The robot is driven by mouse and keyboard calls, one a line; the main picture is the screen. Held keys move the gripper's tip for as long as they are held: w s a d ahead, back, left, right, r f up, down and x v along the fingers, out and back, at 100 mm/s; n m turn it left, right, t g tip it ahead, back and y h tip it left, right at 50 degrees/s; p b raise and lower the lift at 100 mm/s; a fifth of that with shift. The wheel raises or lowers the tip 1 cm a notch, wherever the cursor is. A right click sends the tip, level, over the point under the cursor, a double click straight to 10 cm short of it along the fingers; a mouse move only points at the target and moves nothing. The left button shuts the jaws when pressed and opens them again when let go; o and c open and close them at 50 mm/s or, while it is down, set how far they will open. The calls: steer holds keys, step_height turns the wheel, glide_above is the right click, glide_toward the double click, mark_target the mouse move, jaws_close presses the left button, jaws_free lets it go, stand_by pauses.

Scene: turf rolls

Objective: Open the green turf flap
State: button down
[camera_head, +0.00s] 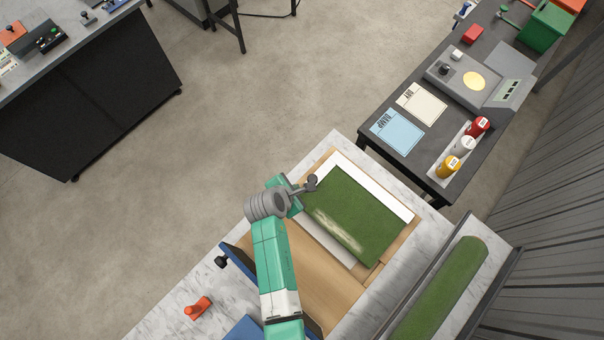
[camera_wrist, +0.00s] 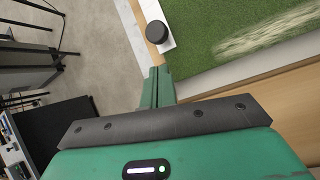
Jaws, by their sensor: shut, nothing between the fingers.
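The green turf flap (camera_head: 352,222) lies flat on a white sheet (camera_head: 392,196) on a wooden board (camera_head: 322,274), with a pale, worn streak along its lower left part. In the wrist view, the turf (camera_wrist: 225,28) fills the upper right, with the streak at right. A dark round knob (camera_wrist: 156,32) stands on the white strip by the turf's corner; it also shows in the head view (camera_head: 311,182). My gripper (camera_wrist: 157,80) is shut and empty, its green fingers together just short of the knob. I cannot tell whether they touch the board's edge.
A rolled turf (camera_head: 442,292) lies in a trough at the lower right. An orange tool (camera_head: 198,308) sits on the marble top at left. A dark table (camera_head: 440,150) beyond holds cards, bottles and a grey device.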

steer(key=b+x, duration=0.1)
steer(key=x, duration=0.6)
steer(key=shift+w+r, duration=0.1)
